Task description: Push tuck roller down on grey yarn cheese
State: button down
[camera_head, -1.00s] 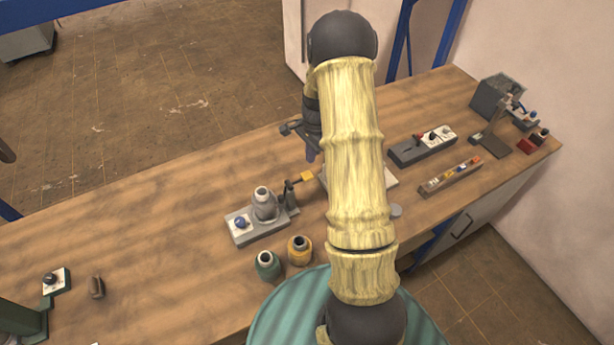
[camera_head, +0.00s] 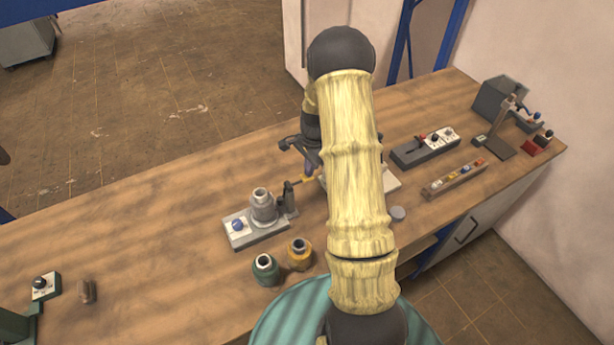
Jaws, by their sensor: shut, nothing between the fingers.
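The grey yarn cheese (camera_head: 263,208) stands upright on a grey base with a white plate and a blue knob (camera_head: 238,226). A dark post (camera_head: 288,196) stands at the right of the cheese, and a thin arm with a yellow end (camera_head: 303,181) reaches right from it; I take this to be the tuck roller. My gripper (camera_head: 309,170) is shut and empty, pointing down right at the yellow end. It partly covers that end, and I cannot tell whether they touch. My yellow-sleeved arm hides the bench to the right.
A green yarn cheese (camera_head: 265,268) and an orange one (camera_head: 299,253) stand in front of the base. A grey switch box (camera_head: 425,147) and a rail with coloured parts (camera_head: 454,180) lie right of my arm. The bench left of the base is mostly clear.

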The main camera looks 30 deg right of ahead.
jog(key=shift+s+a+f+b, duration=0.1)
jog(key=shift+s+f+b, duration=0.1)
jog(key=shift+f+b, duration=0.35)
jog(key=shift+s+a+f+b, duration=0.1)
jog(key=shift+s+f+b, duration=0.15)
jog(key=shift+f, duration=0.55)
jog(key=shift+s+f+b, duration=0.2)
jog(key=shift+f+b, duration=0.15)
jog(key=shift+f, duration=0.3)
jog(key=d, duration=0.3)
jog(key=shift+w+d+r+p, duration=0.15)
jog(key=shift+w+r+p, duration=0.2)
jog(key=shift+w, duration=0.1)
notch_tip(320, 180, up, 19)
jog(key=b, duration=0.4)
send_over(311, 178)
jog(key=w+d, duration=0.2)
jog(key=d, duration=0.2)
jog(key=shift+s+f, duration=0.1)
jog(key=shift+f, duration=0.05)
